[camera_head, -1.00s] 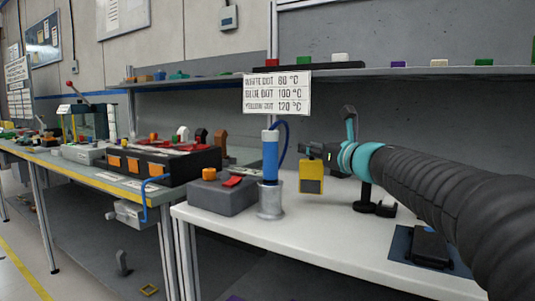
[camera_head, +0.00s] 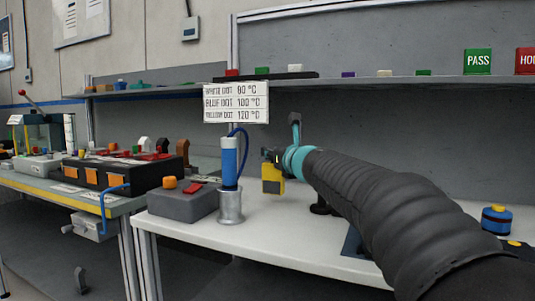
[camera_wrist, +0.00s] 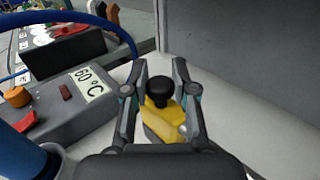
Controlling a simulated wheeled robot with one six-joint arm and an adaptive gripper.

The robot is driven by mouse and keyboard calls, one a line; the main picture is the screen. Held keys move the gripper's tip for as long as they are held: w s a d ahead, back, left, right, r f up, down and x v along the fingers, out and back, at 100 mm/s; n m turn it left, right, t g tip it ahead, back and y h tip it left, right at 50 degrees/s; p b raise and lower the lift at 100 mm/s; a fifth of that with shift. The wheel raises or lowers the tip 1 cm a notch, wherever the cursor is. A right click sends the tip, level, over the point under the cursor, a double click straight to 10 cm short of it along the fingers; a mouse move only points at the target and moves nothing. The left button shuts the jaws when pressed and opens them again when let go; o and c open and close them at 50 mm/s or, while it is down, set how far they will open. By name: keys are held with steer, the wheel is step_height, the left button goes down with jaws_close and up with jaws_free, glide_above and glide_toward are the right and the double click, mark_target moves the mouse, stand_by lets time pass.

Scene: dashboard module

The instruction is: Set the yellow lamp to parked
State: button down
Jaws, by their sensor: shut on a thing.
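The yellow lamp (camera_head: 272,184) is a small yellow block with a dark front panel. It hangs from my gripper (camera_head: 270,157), just right of a blue iron in a metal holder. In the wrist view the yellow lamp (camera_wrist: 160,125) has a black round knob on top, between my fingers (camera_wrist: 161,92). My gripper is shut on it. Whether its underside touches the bench is unclear. A dark stand (camera_head: 320,207) is partly hidden behind my arm.
The blue iron (camera_head: 229,163) in its metal holder (camera_head: 230,206) stands close left, with a blue cable looping over. A grey control box (camera_head: 182,204) with orange knob is left of it. A temperature sign (camera_head: 236,103) stands behind. White bench (camera_head: 260,238) is clear in front.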

steer(key=c, duration=0.9)
jaws_free()
steer(key=v, duration=1.2)
steer(key=shift+s+a, duration=0.1)
steer(key=shift+a, duration=0.05)
